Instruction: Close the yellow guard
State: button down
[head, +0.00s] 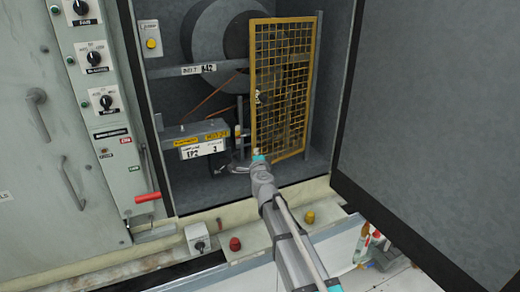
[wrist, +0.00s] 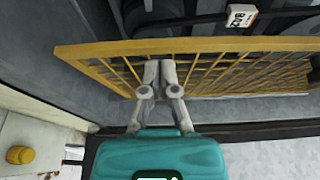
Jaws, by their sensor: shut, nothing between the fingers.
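The yellow guard (head: 283,88) is a mesh panel in a yellow frame, inside the open cabinet. In the head view it stands upright and swung out at an angle, beside a grey post at its right. The pulley and belt to its left are largely uncovered. My gripper (head: 258,152) is at the guard's lower left edge in the head view. In the wrist view the gripper (wrist: 159,68) has its fingers together and empty, overlapping the mesh of the guard (wrist: 215,46). I cannot tell whether they touch it.
A large grey pulley (head: 212,45) is behind the guard. A grey box with labels (head: 195,140) sits low at left. The big cabinet door (head: 435,120) stands open at right. A red-handled lever (head: 148,197) and small knobs (head: 235,244) line the front.

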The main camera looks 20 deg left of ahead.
aim_at(257, 146)
jog(key=s+d+n+g+y, duration=0.4)
jog(key=d+n+g+y, duration=0.1)
jog(key=d, duration=0.7)
jog(key=shift+s+r+n+g+y, duration=0.15)
jog(key=shift+n+g+y, duration=0.3)
jog(key=shift+y, duration=0.35)
jog(key=x, duration=1.4)
jog(key=x, duration=0.5)
jog(key=shift+w+a, duration=0.2)
jog(key=shift+w+a+r, duration=0.1)
jog(key=shift+a+r, duration=0.05)
